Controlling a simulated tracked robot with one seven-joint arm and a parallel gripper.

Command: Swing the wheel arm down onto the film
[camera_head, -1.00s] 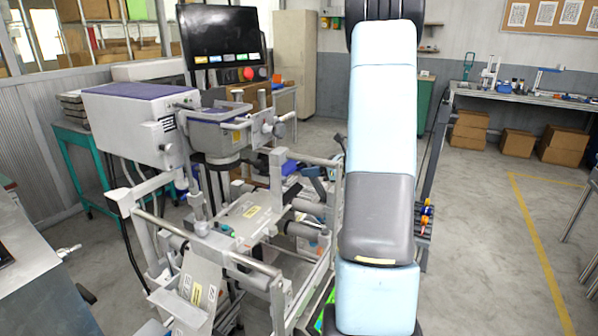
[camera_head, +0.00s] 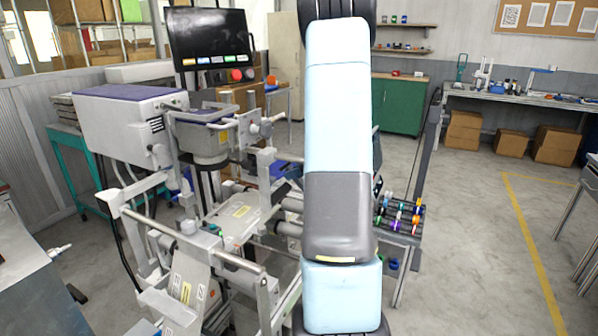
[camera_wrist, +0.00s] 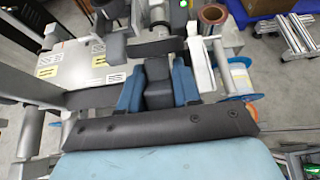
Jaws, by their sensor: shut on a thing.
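My gripper (camera_wrist: 158,88) shows in the wrist view as two blue fingers closed on a dark grey block (camera_wrist: 157,76), which I take to be part of the wheel arm; its far end is unclear. In the head view my arm hides the gripper and block; the machine (camera_head: 212,215) stands left of my arm.
In the wrist view, a white bar (camera_wrist: 202,68) stands just right of the fingers, and a copper-coloured roll (camera_wrist: 213,14) lies beyond. In the head view, a rack of small coloured spools (camera_head: 398,214) stands right of my arm. The floor (camera_head: 470,250) farther right is clear.

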